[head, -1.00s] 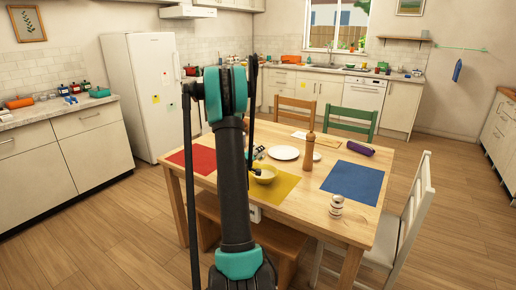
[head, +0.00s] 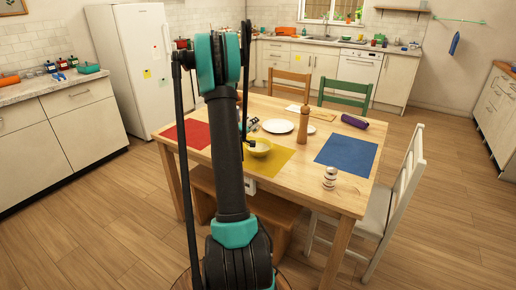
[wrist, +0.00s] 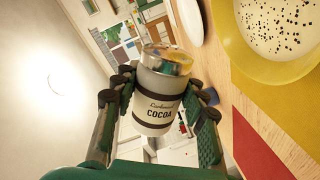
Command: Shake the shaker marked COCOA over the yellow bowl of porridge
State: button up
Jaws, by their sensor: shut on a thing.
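My gripper (wrist: 160,100) is shut on the cocoa shaker (wrist: 154,108), a pale cylinder with dark bands, the word COCOA and a clear, shiny top. The fingers press on both its sides. It appears tipped towards its side over the table. The yellow bowl (wrist: 241,62) is at the upper right of the wrist view, beside the shaker's top, holding pale porridge (wrist: 278,22) with dark specks. In the head view the bowl (head: 260,150) sits on a yellow mat (head: 277,163). My arm hides most of the gripper and shaker there.
The wooden table (head: 290,187) also holds a red mat (head: 187,134), a blue mat (head: 347,153), a white plate (head: 277,126), a tall wooden mill (head: 303,128), a purple case (head: 354,121) and a striped shaker (head: 329,178). A white chair (head: 398,190) stands at the right.

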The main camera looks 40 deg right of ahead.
jog(key=shift+r, duration=1.9)
